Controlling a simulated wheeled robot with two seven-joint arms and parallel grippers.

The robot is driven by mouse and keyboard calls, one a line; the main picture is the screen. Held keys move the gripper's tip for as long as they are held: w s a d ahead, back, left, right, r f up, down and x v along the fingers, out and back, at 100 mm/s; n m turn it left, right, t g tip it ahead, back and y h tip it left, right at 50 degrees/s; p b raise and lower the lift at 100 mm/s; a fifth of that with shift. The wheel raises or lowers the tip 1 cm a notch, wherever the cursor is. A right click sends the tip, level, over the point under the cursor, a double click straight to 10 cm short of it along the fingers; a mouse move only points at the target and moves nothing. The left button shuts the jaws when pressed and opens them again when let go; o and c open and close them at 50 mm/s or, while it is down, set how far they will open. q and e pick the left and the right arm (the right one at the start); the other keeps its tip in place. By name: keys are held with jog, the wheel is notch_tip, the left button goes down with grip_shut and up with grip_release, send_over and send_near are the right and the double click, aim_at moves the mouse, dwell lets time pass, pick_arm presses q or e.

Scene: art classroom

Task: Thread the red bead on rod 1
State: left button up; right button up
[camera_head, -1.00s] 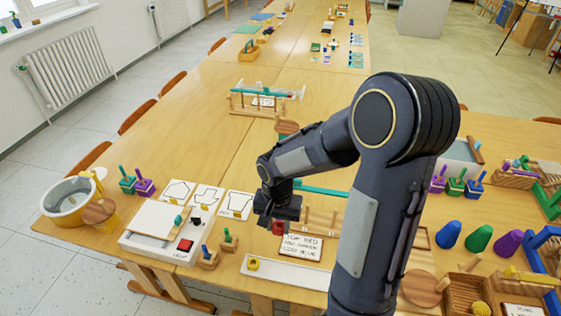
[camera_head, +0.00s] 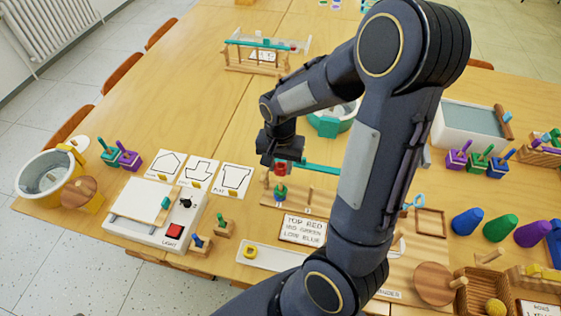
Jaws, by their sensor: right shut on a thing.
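My right gripper (camera_head: 282,160) points down near the middle of the picture. It is shut on the red bead (camera_head: 281,169), which shows just under its fingers. Right below the red bead is a green bead (camera_head: 280,188) on a rod of the wooden rod board (camera_head: 268,197), with a blue bead (camera_head: 280,201) seemingly under it. I cannot tell whether the rod tip is inside the red bead. Another bare rod (camera_head: 310,197) stands to the right. My left gripper is not in view.
A sign (camera_head: 303,230) reading top red, mid green, low blue stands in front of the board. A white tray with a yellow piece (camera_head: 250,252) lies nearer. A white light box (camera_head: 150,222) and shape cards (camera_head: 199,173) are left. A teal-green container (camera_head: 327,127) is behind.

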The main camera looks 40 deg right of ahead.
aim_at(280, 181)
jog(key=shift+f+b, duration=0.85)
jog(key=shift+f, duration=0.45)
jog(key=shift+f, duration=0.3)
jog(key=shift+f+b, duration=0.3)
jog(key=shift+b, duration=0.15)
jog(key=shift+f, duration=0.25)
dwell(0.5)
jog(key=shift+f+b, duration=0.35)
jog(key=shift+b, duration=0.15)
jog(key=shift+f+b, duration=0.35)
jog(key=shift+f, duration=0.1)
dwell(0.7)
jog(key=o, duration=1)
